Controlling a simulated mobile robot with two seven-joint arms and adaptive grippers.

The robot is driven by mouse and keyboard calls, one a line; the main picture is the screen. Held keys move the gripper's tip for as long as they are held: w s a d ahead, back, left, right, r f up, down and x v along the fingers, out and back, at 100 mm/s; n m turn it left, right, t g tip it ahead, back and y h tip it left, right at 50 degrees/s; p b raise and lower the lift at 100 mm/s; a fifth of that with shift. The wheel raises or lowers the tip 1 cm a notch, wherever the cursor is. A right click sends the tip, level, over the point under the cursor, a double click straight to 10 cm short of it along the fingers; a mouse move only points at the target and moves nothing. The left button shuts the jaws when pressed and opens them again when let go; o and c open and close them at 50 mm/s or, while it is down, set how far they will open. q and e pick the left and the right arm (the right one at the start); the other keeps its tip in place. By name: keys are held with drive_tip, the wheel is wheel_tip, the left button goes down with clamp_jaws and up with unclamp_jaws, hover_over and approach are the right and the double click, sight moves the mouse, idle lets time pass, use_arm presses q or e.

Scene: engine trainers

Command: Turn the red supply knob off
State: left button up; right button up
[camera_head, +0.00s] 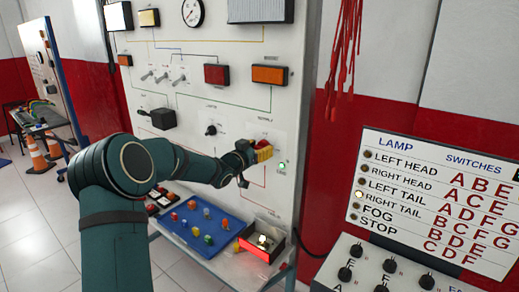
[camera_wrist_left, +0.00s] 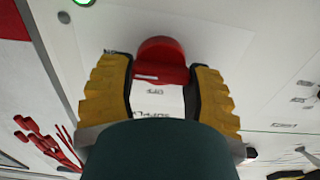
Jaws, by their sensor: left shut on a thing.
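The red supply knob (camera_wrist_left: 160,58) sits on the white upright panel, between the yellow fingers of my left gripper (camera_wrist_left: 160,72) in the left wrist view. The gripper is shut on the knob. A white tag with lettering lies just below the knob in that view. In the head view my left gripper (camera_head: 262,152) reaches the panel's lower right part, below the printed word SUPPLY. It hides most of the knob there. My right gripper is not in view.
A small green-lit lamp (camera_head: 282,167) is right of the gripper. Below are a blue tray (camera_head: 188,232) of coloured pieces and a red-lit box (camera_head: 262,243). A lamp and switch chart (camera_head: 438,195) stands at right. Red straps (camera_head: 343,50) hang beside the panel.

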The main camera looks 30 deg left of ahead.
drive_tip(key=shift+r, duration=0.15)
use_arm(q)
drive_tip(key=n+p, duration=0.3)
drive_tip(key=shift+r, duration=0.1)
drive_tip(key=n+p, duration=0.4)
drive_tip(key=n, duration=0.1)
drive_tip(key=shift+a, duration=0.2)
drive_tip(key=n+p, duration=0.1)
drive_tip(key=n, duration=0.1)
drive_tip(key=n+p, duration=0.1)
drive_tip(key=n, duration=0.1)
drive_tip(key=shift+f+n, duration=0.2)
drive_tip(key=shift+n, duration=0.2)
drive_tip(key=shift+f+n+p, duration=0.15)
drive_tip(key=shift+n+p, duration=1.1)
drive_tip(key=shift+n, duration=1.25)
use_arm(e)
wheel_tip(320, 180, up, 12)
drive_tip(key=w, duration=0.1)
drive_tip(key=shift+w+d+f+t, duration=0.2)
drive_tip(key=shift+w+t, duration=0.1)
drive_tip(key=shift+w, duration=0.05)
use_arm(q)
drive_tip(key=o, duration=1.2)
